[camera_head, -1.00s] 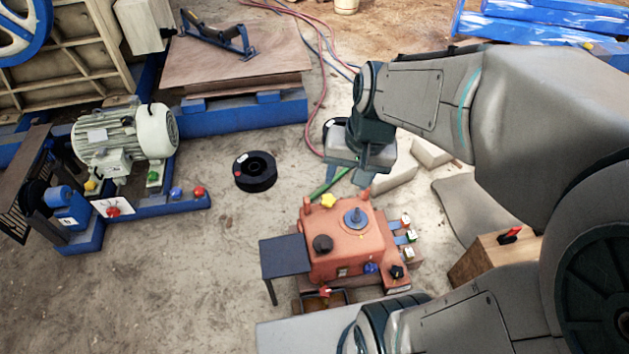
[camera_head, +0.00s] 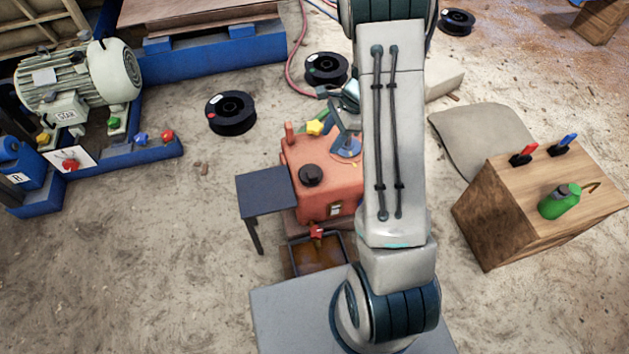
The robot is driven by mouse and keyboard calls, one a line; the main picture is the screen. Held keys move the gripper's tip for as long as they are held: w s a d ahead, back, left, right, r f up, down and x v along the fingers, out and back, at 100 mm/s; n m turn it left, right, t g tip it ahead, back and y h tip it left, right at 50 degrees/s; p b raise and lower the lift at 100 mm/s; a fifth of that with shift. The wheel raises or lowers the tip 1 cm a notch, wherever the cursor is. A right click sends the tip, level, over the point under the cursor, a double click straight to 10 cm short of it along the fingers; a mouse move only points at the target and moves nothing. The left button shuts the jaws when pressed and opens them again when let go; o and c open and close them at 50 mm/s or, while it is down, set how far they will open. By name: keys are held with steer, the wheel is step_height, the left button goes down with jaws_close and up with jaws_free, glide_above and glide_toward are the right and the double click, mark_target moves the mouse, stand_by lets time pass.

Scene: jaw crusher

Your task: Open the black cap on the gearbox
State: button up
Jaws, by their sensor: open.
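The orange-red gearbox (camera_head: 335,205) stands on the floor in the middle of the view. Its round black cap (camera_head: 311,175) sits on the left part of its top, in plain sight. My gripper (camera_head: 338,113) is open, partly hidden behind my forearm. It is at the far side of the gearbox, beyond the black cap and apart from it. My arm covers the gearbox's right side.
A dark small table (camera_head: 266,190) adjoins the gearbox's left side, with an open brown tray (camera_head: 312,262) in front. Black spools (camera_head: 231,112) lie on the floor behind. A wooden box (camera_head: 540,200) with a green can (camera_head: 560,202) stands at right. A motor (camera_head: 80,78) is at left.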

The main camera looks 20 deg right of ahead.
mark_target(312, 174)
steer(key=shift+m, duration=0.3)
steer(key=b+x, duration=0.2)
steer(key=x, duration=0.3)
steer(key=b+x, duration=0.2)
steer(key=x, duration=0.3)
steer(key=d+b+x, duration=0.1)
steer(key=x, duration=0.4)
steer(key=shift+w+a+f+b, duration=0.15)
steer(key=shift+w+f+b, duration=0.05)
steer(key=shift+f+b, duration=0.2)
jaws_close()
steer(key=shift+r, duration=0.1)
